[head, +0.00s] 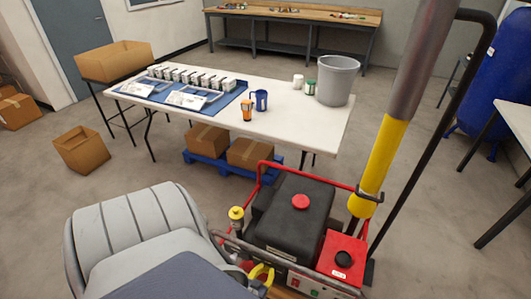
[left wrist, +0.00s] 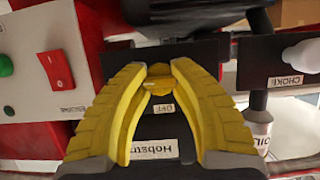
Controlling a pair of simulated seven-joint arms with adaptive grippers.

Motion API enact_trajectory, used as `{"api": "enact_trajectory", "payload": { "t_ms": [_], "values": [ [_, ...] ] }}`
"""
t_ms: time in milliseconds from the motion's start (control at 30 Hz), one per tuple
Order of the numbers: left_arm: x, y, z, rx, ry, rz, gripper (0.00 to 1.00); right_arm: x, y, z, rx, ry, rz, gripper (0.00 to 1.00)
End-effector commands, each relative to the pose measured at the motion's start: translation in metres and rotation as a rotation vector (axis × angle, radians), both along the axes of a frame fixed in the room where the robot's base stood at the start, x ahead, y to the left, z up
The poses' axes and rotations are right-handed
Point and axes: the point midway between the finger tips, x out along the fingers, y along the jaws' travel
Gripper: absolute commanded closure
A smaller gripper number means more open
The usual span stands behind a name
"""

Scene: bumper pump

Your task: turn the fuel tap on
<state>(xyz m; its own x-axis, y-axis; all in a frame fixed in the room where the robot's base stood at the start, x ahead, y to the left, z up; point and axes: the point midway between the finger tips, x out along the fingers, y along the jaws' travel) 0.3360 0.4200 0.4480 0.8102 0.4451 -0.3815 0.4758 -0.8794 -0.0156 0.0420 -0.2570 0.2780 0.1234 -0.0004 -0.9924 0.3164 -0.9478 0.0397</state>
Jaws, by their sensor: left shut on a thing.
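In the left wrist view, the yellow fuel tap (left wrist: 159,87) sits on a dark panel, between the tips of my left gripper (left wrist: 160,72). The yellow fingers are shut on the tap. An upside-down label reading OFF (left wrist: 163,109) shows just below the tap. My right gripper is in neither view.
A red switch (left wrist: 56,70) and a green button (left wrist: 5,65) are on the left; a white choke knob (left wrist: 302,55) is on the right. A white table (head: 285,115) stands behind.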

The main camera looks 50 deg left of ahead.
Motion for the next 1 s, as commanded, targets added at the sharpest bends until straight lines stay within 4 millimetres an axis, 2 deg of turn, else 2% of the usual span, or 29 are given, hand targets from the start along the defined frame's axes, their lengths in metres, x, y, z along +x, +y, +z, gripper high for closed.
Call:
{"api": "enact_trajectory", "payload": {
  "t_ms": [267, 300, 567, 867, 1000],
  "values": [
    [-0.001, -0.0011, -0.0017, -0.001, 0.005, -0.002, 1.0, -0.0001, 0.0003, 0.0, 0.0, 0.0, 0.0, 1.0],
    [-0.0011, -0.0012, -0.0016, -0.002, 0.006, -0.002, 0.74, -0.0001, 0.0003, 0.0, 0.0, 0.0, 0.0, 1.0],
    [-0.0006, -0.0006, -0.0009, -0.001, 0.003, -0.001, 0.45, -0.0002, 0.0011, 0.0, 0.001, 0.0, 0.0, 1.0],
    [-0.0016, -0.001, 0.0, -0.001, 0.002, -0.001, 0.45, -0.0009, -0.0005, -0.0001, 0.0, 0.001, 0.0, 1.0],
    [-0.0095, -0.0051, 0.0026, -0.001, 0.003, -0.001, 0.45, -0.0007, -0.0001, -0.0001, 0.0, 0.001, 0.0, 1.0]
  ]
}}
